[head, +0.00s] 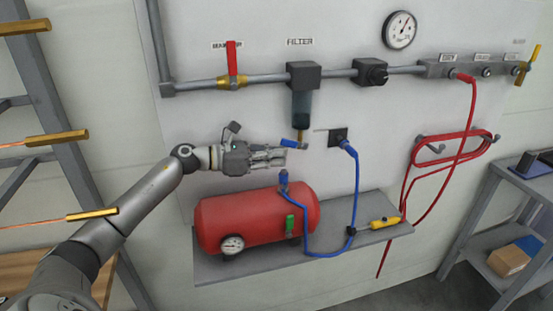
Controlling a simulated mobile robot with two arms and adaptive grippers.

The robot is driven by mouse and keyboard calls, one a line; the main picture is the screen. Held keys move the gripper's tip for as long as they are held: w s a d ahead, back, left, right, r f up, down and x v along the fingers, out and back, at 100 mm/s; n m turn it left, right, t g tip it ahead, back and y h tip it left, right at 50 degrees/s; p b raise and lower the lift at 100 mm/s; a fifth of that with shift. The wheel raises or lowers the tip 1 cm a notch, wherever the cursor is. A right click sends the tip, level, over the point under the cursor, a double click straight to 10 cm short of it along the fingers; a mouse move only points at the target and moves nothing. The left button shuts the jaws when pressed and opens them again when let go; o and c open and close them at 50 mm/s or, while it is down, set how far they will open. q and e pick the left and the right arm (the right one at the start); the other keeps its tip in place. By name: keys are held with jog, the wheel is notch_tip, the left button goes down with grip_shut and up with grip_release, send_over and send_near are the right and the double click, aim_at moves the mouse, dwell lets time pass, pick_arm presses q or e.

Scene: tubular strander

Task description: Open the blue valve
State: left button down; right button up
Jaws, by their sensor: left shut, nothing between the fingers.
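The blue valve (290,143) is a small blue lever on a fitting at the bottom of the filter (301,105). The lever lies nearly level and points left from the fitting. My left gripper (284,157) is shut and empty, with its fingers pointing right. In the picture its fingertips are just below the blue lever. I cannot tell whether they touch it. My right gripper is not in view.
A red tank (255,219) with a gauge sits on a grey shelf (340,242) below my left gripper. A blue hose (356,190) hangs to the right. A red-handled valve (231,58) is on the pipe above. A red hose (440,145) hangs farther right.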

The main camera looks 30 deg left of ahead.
aim_at(281, 143)
pick_arm(q)
jog(key=shift+r+b, duration=0.2)
jog(key=shift+b, duration=0.1)
jog(key=shift+r, duration=0.15)
notch_tip(281, 143, up, 3)
jog(key=b, duration=0.2)
jog(key=shift+w+b, duration=0.1)
jog(key=shift+b, duration=0.25)
jog(key=shift+w+d+r, duration=0.15)
jog(key=shift+r, duration=0.3)
jog(key=shift+w+d+r, duration=0.15)
jog(key=shift+r, duration=0.3)
jog(key=shift+w+d+r, duration=0.25)
jog(key=shift+w+r, duration=0.05)
jog(key=shift+r, duration=0.15)
jog(key=shift+w+d+r, duration=0.25)
jog(key=shift+r, duration=0.15)
